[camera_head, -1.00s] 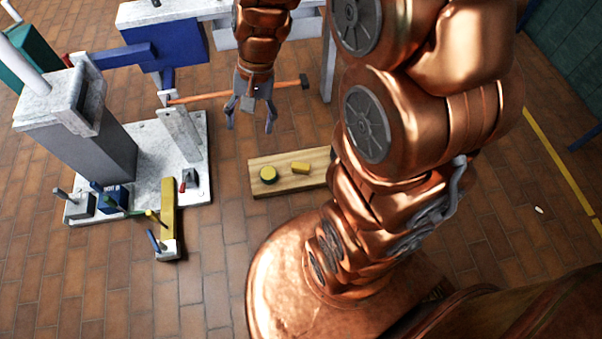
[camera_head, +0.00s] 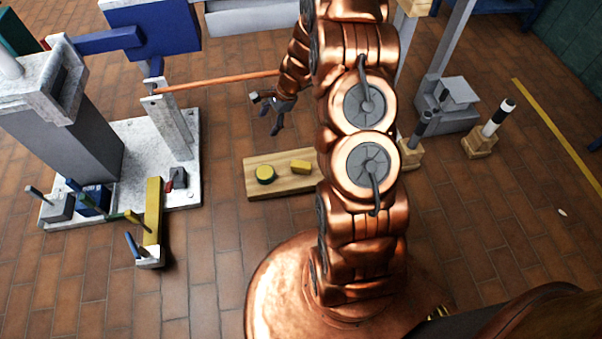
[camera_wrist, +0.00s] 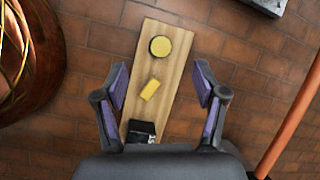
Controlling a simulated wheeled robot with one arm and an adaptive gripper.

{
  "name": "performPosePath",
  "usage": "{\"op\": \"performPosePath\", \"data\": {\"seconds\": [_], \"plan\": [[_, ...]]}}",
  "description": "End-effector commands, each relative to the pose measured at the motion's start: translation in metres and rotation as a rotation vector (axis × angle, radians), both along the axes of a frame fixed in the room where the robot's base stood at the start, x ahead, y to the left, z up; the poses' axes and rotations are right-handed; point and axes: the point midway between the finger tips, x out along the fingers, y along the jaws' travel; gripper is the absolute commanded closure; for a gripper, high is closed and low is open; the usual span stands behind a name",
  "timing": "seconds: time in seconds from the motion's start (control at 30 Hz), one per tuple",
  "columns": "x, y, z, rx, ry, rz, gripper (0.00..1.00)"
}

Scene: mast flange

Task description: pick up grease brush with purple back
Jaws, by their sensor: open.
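I cannot pick out a purple-backed grease brush in either view. A wooden board (camera_head: 283,185) lies on the floor with a round yellow piece with a dark green side (camera_head: 265,174) and a small yellow block (camera_head: 300,167) on it. In the wrist view the round piece (camera_wrist: 160,47), the block (camera_wrist: 150,90) and a dark item with a pale edge (camera_wrist: 141,131) sit along the board (camera_wrist: 176,62). The dark item is partly hidden by my gripper. My gripper (camera_wrist: 163,78) is open and empty, its purple-padded fingers above and either side of the board. It also shows in the head view (camera_head: 273,131).
A copper-coloured bar (camera_head: 215,82) runs behind my gripper from a pale stand (camera_head: 172,130). A white base plate (camera_head: 185,190) with a yellow bar (camera_head: 153,212) is at left. Posts on wooden blocks (camera_head: 480,146) stand at right. Brick floor in front of the board is clear.

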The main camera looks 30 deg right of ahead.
Motion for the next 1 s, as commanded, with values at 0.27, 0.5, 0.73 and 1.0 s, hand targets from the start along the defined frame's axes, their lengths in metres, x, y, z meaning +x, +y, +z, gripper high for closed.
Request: {"op": "performPosePath", "data": {"seconds": [0.27, 0.5, 0.73, 1.0], "plan": [[0.008, -0.060, -0.141, 0.026, 0.069, -0.301, 0.29], [-0.003, -0.107, -0.247, 0.034, 0.129, -0.544, 0.29], [-0.015, -0.132, -0.301, 0.035, 0.160, -0.678, 0.29], [-0.014, -0.133, -0.326, 0.035, 0.168, -0.707, 0.29]]}}
